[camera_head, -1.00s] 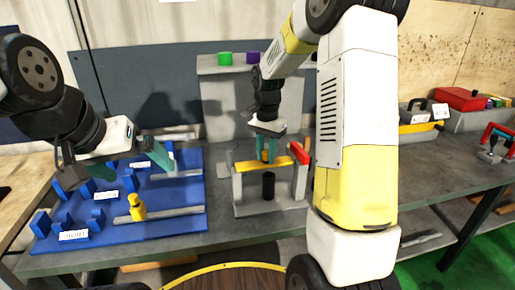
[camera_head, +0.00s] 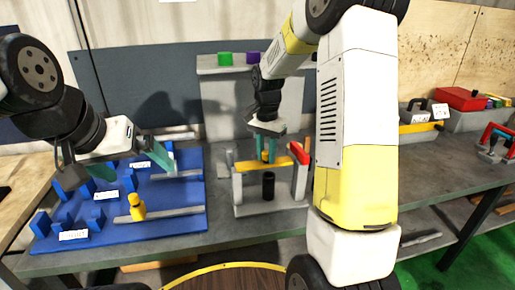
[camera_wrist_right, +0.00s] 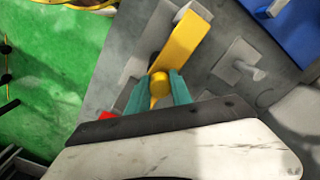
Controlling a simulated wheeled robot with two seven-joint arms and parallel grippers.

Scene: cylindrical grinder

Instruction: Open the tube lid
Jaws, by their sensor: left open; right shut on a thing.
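A grey stand (camera_head: 238,190) on the table carries a yellow bar (camera_head: 278,163) across its top, with a red block (camera_head: 299,153) at its right end. A black tube (camera_head: 268,186) stands upright below the bar. My right gripper (camera_head: 267,152) is shut on a yellow knob (camera_head: 265,156) at the bar. In the right wrist view the round yellow knob (camera_wrist_right: 159,82) sits between the teal fingers, beside the yellow bar (camera_wrist_right: 181,42). Whether the knob is the tube's lid I cannot tell. My left gripper (camera_head: 124,160) is open and empty above the blue board.
A blue board (camera_head: 180,217) with labelled holders and a yellow piece (camera_head: 136,207) lies at the left. A green cylinder (camera_head: 225,58) and a purple one (camera_head: 253,57) stand on the rear ledge. A red box (camera_head: 459,98) is at the right.

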